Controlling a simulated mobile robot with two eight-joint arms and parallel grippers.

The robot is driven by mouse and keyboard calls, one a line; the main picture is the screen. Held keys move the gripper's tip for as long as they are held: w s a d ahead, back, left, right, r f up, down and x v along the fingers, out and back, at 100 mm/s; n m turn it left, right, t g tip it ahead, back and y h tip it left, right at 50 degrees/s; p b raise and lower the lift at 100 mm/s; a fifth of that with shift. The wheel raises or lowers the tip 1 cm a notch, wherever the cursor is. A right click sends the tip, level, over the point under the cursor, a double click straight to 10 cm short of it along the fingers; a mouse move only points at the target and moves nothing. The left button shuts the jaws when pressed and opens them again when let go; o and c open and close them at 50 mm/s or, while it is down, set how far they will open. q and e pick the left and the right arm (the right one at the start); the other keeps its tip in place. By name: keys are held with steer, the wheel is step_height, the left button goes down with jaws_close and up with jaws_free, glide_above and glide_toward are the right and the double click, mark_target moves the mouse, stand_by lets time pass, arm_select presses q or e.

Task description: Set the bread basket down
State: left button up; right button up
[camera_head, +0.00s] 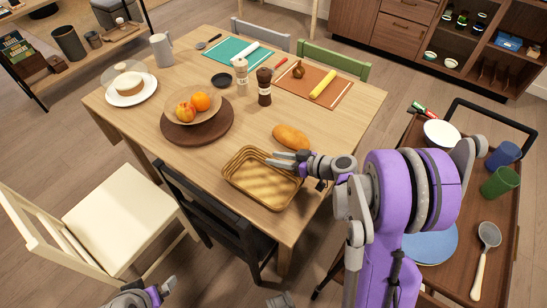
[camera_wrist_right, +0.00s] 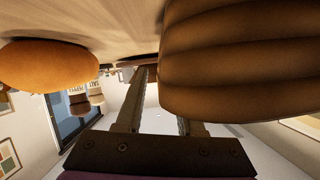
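The bread basket (camera_head: 236,170), a tan ribbed tray-like basket, is level and looks empty at the table's near right corner. I cannot tell whether its base touches the wood. My right gripper (camera_head: 281,160) is at its back right rim. In the right wrist view, the basket's ribbed wall (camera_wrist_right: 245,55) fills the upper right and hides part of one finger. The fingers (camera_wrist_right: 160,100) stand apart around that edge; whether they press on it is unclear. My left gripper (camera_head: 150,293) shows only partly at the bottom left, with its fingers unclear.
A bread loaf (camera_head: 291,137) lies on the table just behind the basket; it also shows in the right wrist view (camera_wrist_right: 48,66). A fruit bowl (camera_head: 180,112) on a round brown board (camera_head: 205,135) stands to the left. A black chair (camera_head: 215,215) stands close in front.

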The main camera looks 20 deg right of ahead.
steer(key=v, duration=1)
steer(key=shift+s+d+r, duration=0.1)
steer(key=shift+s+d, duration=0.05)
steer(key=shift+s, duration=0.05)
